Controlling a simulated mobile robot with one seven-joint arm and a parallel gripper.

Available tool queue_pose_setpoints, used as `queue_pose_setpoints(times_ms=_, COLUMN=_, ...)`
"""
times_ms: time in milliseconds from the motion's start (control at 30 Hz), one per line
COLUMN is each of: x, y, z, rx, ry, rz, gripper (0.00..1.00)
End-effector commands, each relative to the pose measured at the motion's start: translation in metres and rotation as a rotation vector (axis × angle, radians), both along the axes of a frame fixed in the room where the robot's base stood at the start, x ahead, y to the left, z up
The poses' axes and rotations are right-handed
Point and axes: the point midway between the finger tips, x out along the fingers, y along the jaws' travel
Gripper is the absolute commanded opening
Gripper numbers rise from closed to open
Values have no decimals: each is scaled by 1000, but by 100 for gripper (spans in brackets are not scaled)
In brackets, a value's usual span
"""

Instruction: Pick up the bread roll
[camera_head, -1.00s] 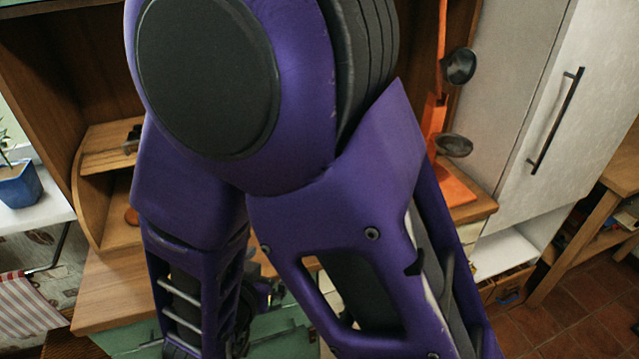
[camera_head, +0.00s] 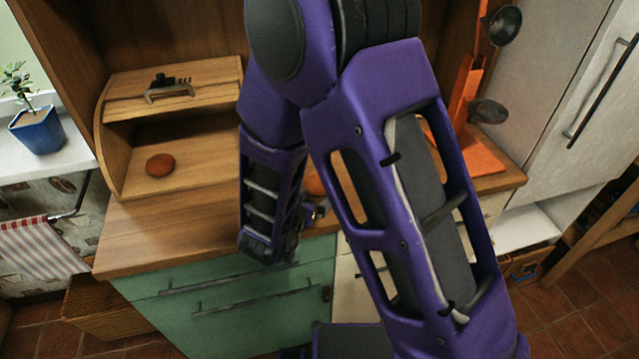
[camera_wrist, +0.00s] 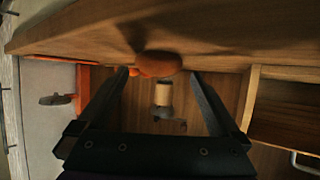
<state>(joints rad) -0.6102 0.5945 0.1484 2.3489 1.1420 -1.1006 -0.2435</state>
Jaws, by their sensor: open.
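A round orange-brown roll (camera_wrist: 158,64) rests on the wooden counter in the wrist view, which shows the counter upside down. My gripper (camera_wrist: 163,73) is open, with one dark finger on either side of the roll's outline. I cannot tell how far the roll is beyond the fingertips. A sliver of what looks like this roll (camera_head: 315,185) shows behind my arm in the head view; my arm hides most of it. Another round brown roll (camera_head: 160,165) lies inside the open bread box (camera_head: 178,191), left of my arm.
An orange utensil stand (camera_head: 463,96) with dark ladles is right of my arm. A pale cylindrical item (camera_wrist: 163,93) shows beyond the roll. Green drawers (camera_head: 235,305) are below the counter (camera_head: 150,230). A potted plant (camera_head: 38,130) stands far left.

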Motion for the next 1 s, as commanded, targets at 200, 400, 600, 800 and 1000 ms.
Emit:
queue_pose_setpoints(times_ms=200, x=28, y=-12, z=-15, rx=-1, ry=-1, rz=-3, gripper=100)
queue_pose_setpoints(times_ms=400, x=35, y=-13, z=-18, rx=-1, ry=-1, rz=0, gripper=100)
queue_pose_setpoints(times_ms=600, x=34, y=-13, z=-18, rx=-1, ry=-1, rz=0, gripper=87)
queue_pose_setpoints(times_ms=800, x=34, y=-13, z=-18, rx=-1, ry=-1, rz=0, gripper=51)
queue_pose_setpoints(times_ms=1000, x=34, y=-13, z=-17, rx=-1, ry=-2, rz=0, gripper=32)
